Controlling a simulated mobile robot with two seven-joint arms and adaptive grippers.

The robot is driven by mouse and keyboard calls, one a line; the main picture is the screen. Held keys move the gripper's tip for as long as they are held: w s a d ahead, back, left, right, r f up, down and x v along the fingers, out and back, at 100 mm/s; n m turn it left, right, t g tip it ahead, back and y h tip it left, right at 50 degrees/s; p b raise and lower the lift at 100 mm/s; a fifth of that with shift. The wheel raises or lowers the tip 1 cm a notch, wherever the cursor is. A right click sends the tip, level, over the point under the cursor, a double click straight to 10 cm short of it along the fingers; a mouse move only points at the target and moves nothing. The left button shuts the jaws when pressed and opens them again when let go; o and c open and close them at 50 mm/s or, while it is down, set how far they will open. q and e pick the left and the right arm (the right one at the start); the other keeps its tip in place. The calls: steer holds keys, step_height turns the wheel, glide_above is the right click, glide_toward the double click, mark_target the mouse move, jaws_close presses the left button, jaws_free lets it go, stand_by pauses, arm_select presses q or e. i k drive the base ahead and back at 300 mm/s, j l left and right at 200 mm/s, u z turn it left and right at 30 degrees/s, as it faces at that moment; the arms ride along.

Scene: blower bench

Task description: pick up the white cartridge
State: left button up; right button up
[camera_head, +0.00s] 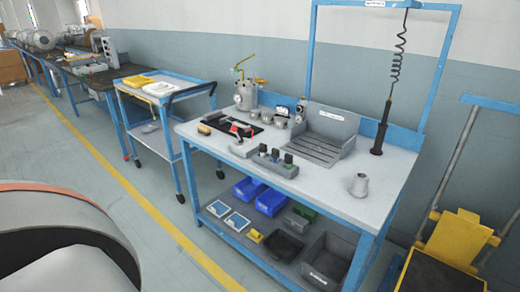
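I cannot pick out the white cartridge with certainty. A small pale grey-white piece (360,185), rounded with a narrower top, stands upright on the right part of the workbench (328,196). It may be the cartridge, but it is too small to tell. Nothing touches it. Neither of my grippers shows in this view.
The bench holds a metal pot (246,95), a grey tray (325,132), a block with several dark-topped pieces (272,164) and a black tool hanging on a coiled cord (380,128). Blue bins (270,201) sit below. A cart (185,92) stands left; a yellow-and-blue trolley (460,237) right.

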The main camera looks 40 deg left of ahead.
mark_target(262, 150)
steer(key=i+j, duration=0.1)
steer(key=j, duration=0.25)
steer(key=i+j, duration=0.15)
steer(key=j, duration=0.2)
steer(key=i+j, duration=0.1)
steer(key=j, duration=0.3)
steer(key=i+j, duration=0.15)
steer(key=j, duration=0.2)
steer(key=i+j, duration=0.1)
steer(key=j, duration=0.25)
